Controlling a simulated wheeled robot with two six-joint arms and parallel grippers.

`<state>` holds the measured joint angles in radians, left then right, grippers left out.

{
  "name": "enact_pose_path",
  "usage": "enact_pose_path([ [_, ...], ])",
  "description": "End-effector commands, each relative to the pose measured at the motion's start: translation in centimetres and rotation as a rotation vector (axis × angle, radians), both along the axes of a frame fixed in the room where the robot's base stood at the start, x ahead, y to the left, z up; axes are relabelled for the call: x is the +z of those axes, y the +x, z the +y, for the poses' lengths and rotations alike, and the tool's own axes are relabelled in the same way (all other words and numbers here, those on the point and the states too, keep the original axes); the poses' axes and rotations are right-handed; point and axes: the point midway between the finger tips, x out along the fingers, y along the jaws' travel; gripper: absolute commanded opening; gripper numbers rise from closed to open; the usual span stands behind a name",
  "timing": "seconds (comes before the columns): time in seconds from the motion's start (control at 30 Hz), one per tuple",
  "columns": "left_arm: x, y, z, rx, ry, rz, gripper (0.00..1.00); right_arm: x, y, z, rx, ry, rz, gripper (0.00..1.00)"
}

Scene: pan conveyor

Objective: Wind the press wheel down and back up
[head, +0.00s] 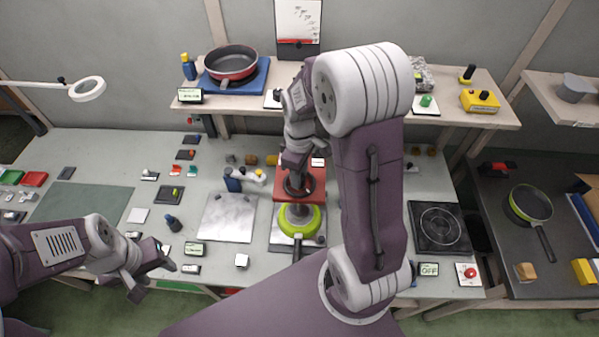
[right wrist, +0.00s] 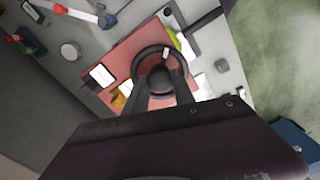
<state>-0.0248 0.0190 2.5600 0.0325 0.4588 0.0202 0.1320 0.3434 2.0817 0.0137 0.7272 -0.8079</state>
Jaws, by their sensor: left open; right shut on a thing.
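The press has a red top plate (head: 287,182) at the middle of the bench. Its dark press wheel (head: 304,188) lies flat on top of the plate. In the right wrist view the wheel (right wrist: 158,62) is a dark ring with a hub and a small pale mark. My right gripper (right wrist: 162,100) reaches down from above and its fingers are shut on the wheel. A green pan (head: 299,222) sits under the press, with its handle toward the front. My left gripper (head: 146,283) is open and empty at the bench's front left edge, well apart from the press.
A flat metal plate (head: 228,220) and a blue tool (head: 234,180) lie left of the press. A dark hotplate (head: 438,228) is to the right. A shelf (head: 335,107) behind holds a red pan (head: 231,64). Several small displays and blocks crowd the bench.

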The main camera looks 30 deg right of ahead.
Motion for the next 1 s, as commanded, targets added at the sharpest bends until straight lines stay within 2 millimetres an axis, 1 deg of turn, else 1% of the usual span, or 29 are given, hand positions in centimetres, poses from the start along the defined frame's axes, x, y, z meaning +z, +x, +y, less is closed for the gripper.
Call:
enact_pose_path([
  [0.07,0.4,0.0,0.0,0.0,0.0,0.0,0.49,0.2,0.2,0.0,0.071,-0.001,-0.006,0.0],
  [1.0,2.5,0.0,0.0,0.0,0.0,0.0,0.49,0.3,0.0,0.1,0.964,-0.002,-0.006,0.0],
])
